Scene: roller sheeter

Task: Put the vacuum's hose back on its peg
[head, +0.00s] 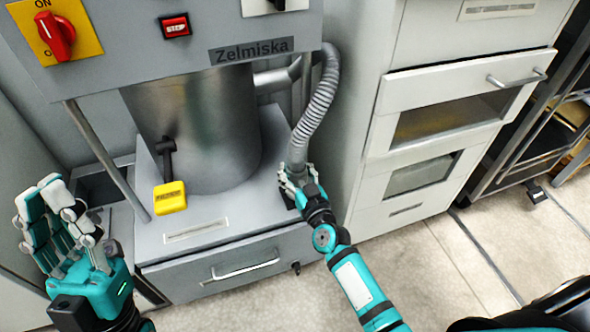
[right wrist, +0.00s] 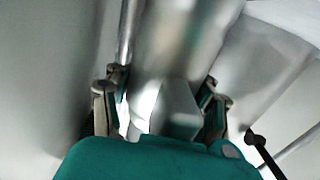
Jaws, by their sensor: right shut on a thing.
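The grey ribbed hose (head: 318,105) hangs at the right side of the machine, curving down from a metal pipe near its top. My right gripper (head: 297,176) is shut around the hose's lower end, beside the machine's base. In the right wrist view the fingers (right wrist: 160,100) stand on both sides of a pale grey piece (right wrist: 180,108), probably the hose end. I cannot pick out the peg; the hand may hide it. My left gripper (head: 62,222) is open and empty at the left, apart from the machine.
The steel cylinder (head: 205,125) stands on a grey base (head: 240,205) with a drawer (head: 232,268). A black lever with a yellow block (head: 170,198) is in front of the cylinder. Drawer cabinets (head: 425,130) stand close on the right. The floor (head: 430,270) at front right is mostly clear.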

